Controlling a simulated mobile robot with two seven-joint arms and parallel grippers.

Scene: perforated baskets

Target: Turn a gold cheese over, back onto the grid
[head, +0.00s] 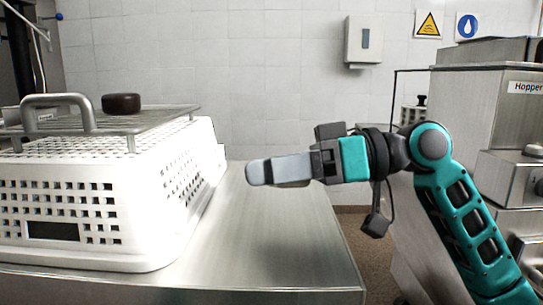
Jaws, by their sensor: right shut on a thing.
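A dark brown, low round piece (121,103), shaped like a small cheese, lies flat on the wire grid (158,120). No clearly gold cheese shows. The grid rests on top of a white perforated basket (150,205) at the left. My right gripper (262,172) points left over the steel table, to the right of the basket and apart from it. Its grey fingers are closed together on something; I cannot make out what they hold, as the fingers hide it. My left gripper is not in view.
A grey tubular handle (58,99) rises at the grid's left, near the brown piece. The steel table (270,240) is bare right of the basket. A steel machine labelled Hopper (480,110) stands at the right. A tiled wall closes the back.

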